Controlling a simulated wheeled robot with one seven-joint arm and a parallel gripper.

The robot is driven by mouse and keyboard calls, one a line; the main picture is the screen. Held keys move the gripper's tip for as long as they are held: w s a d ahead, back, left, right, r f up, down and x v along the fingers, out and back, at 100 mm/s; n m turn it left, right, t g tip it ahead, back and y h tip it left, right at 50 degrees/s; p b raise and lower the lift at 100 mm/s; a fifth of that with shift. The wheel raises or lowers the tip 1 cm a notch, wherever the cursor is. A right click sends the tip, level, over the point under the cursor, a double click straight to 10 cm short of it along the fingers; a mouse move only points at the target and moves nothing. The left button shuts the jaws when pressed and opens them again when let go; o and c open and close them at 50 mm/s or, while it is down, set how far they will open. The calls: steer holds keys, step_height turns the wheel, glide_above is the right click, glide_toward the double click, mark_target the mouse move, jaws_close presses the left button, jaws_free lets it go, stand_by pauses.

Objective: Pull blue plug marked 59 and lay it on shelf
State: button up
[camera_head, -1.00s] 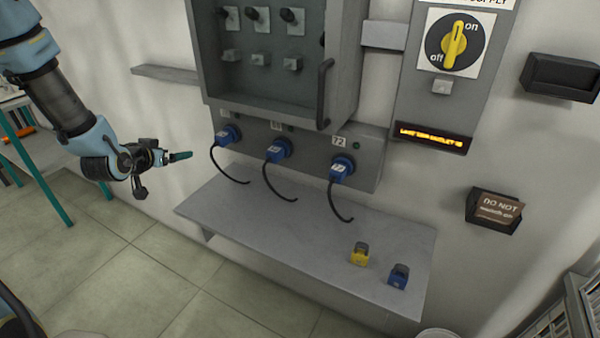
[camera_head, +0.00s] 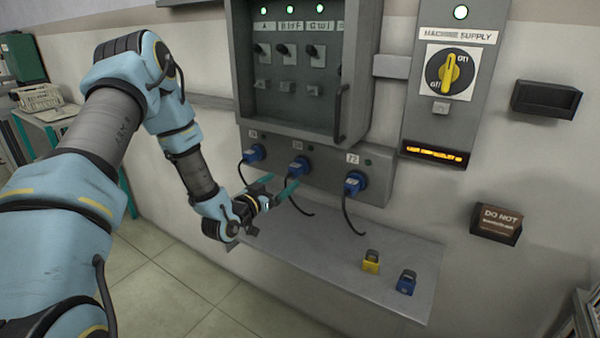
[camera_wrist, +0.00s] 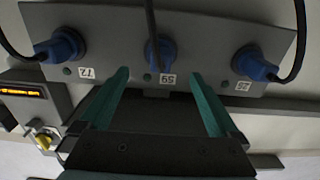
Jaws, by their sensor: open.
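The blue plug marked 59 (camera_head: 299,165) is the middle one of three blue plugs in the grey socket panel, with a black cord hanging from it. In the wrist view, which is upside down, this plug (camera_wrist: 160,54) sits straight ahead beside its label 59. My gripper (camera_head: 281,192) is open and empty, just below and in front of the middle plug. In the wrist view its teal fingers (camera_wrist: 160,78) stand apart, one to each side of the plug's line, and do not appear to touch it. The grey shelf (camera_head: 330,250) lies below the panel.
Two other blue plugs, one left (camera_head: 253,153) and one marked 72 (camera_head: 354,183) at right, flank it with hanging cords. A yellow padlock (camera_head: 371,261) and a blue padlock (camera_head: 406,282) stand on the shelf's right end. The shelf's middle is clear.

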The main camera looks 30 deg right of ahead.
mark_target(289, 176)
steer(key=shift+w+d, duration=0.1)
steer(key=b+x, duration=0.1)
steer(key=x, duration=0.6)
steer(key=shift+f, duration=0.2)
steer(key=shift+b+x, duration=0.55)
steer(key=shift+x, duration=0.3)
steer(key=shift+r+b, duration=0.1)
steer(key=shift+b, duration=0.55)
stand_by(0.3)
steer(key=shift+c, duration=0.3)
jaws_close()
stand_by(0.6)
steer(key=shift+a, duration=0.2)
steer(key=shift+v, duration=2.85)
